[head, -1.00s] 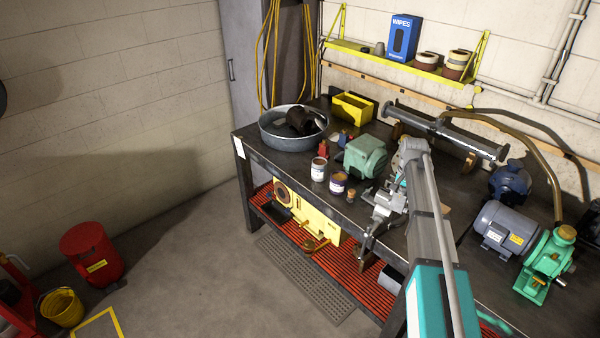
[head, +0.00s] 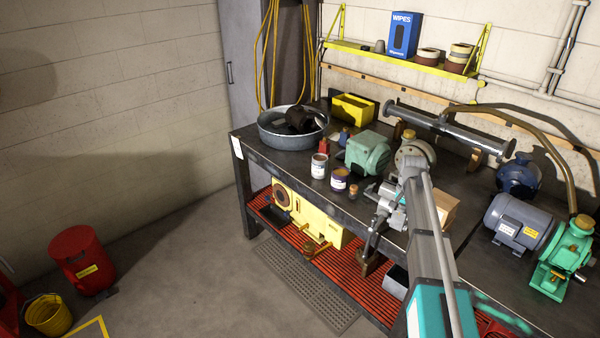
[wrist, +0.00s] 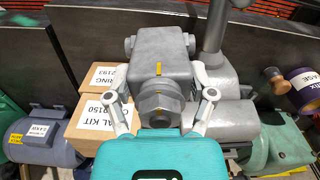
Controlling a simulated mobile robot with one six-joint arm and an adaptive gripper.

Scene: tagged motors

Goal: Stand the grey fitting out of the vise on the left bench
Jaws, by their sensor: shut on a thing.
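In the wrist view the grey fitting (wrist: 159,55) is a blocky metal body with round side ends, a yellow mark and a large hex nut towards me. My gripper (wrist: 160,84) is shut on it, one pale finger on each side. Grey metal parts of the vise (wrist: 228,112) show just right of the fitting. I cannot tell whether the fitting still touches the jaws. In the head view my gripper (head: 393,203) is at the vise (head: 375,233) on the bench's front edge. My arm and gripper mostly hide the fitting there.
On the bench (head: 285,163), a green motor (head: 367,152) and two cans (head: 319,166) stand left of my gripper. A cardboard box (head: 446,205) is close on the right, with a blue-grey motor (head: 520,220) beyond. A round grey flanged part (head: 415,154) stands behind.

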